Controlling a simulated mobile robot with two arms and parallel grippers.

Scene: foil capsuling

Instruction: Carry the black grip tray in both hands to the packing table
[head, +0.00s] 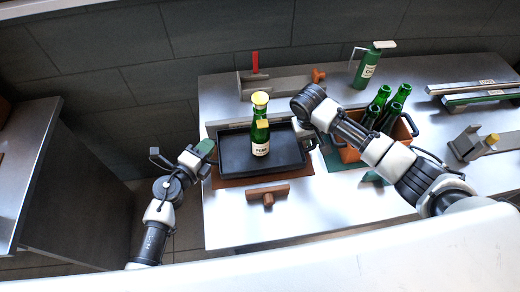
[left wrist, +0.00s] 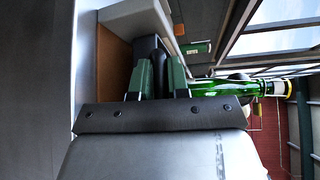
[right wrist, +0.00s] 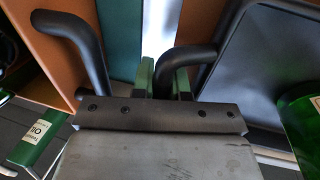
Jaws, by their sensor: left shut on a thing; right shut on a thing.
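The black grip tray (head: 228,160) is over a brown mat on the steel bench in the head view; I cannot tell whether it touches the mat. A green bottle (head: 260,145) with a yellow top stands upright on it; a second yellow patch shows on or before its neck. My left gripper (head: 208,151) is at the tray's left end, shut on its black handle (left wrist: 152,52) in the left wrist view. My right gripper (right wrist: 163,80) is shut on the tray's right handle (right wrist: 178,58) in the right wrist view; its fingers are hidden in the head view.
An orange crate (head: 349,155) of green bottles stands close right of the tray. A brown-handled tool (head: 268,194) lies in front, and a grey fixture (head: 290,84) stands behind. A green dispenser (head: 367,68) is at the back. A separate steel-topped table (head: 28,150) stands left, across a floor gap.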

